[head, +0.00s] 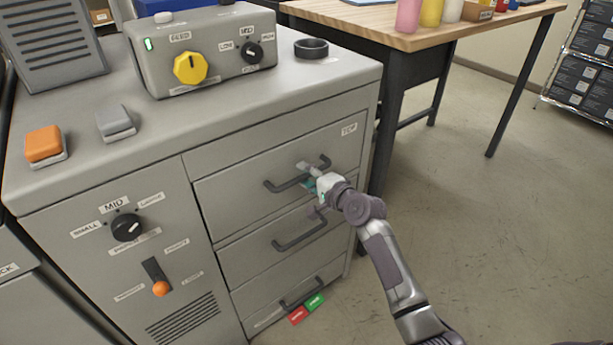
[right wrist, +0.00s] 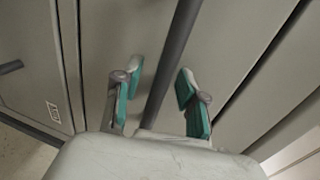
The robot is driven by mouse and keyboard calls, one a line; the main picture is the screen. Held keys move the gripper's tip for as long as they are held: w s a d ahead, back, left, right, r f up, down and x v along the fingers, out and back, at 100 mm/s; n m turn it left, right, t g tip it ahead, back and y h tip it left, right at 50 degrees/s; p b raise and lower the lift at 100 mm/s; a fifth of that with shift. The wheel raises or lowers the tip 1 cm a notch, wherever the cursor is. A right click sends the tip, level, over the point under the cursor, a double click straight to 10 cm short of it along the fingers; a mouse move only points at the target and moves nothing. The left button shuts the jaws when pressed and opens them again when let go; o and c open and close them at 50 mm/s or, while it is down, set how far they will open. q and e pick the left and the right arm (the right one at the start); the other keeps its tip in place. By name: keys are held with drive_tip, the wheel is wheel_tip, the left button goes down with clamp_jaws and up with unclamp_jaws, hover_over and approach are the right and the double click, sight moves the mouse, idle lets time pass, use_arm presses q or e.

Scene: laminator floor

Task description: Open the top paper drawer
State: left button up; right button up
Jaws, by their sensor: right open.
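The top paper drawer (head: 235,195) is in the grey cabinet, with a "TOP" label at its upper right. Its front looks about flush with the cabinet. Its dark bar handle (head: 282,185) is partly hidden by my right gripper (head: 309,179). In the right wrist view, the handle (right wrist: 172,65) runs between the two teal-padded fingers of my right gripper (right wrist: 160,95). The fingers are open, one on each side of the bar, with gaps showing. My left gripper is not in view.
Two lower drawers with bar handles (head: 300,235) sit below. A control box with a yellow knob (head: 190,68) stands on the cabinet top (head: 240,105). A wooden table (head: 440,30) stands behind at the right. The floor (head: 480,230) right of my arm is clear.

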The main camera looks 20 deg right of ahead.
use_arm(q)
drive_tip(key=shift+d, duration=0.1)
use_arm(e)
clamp_jaws()
idle(0.4)
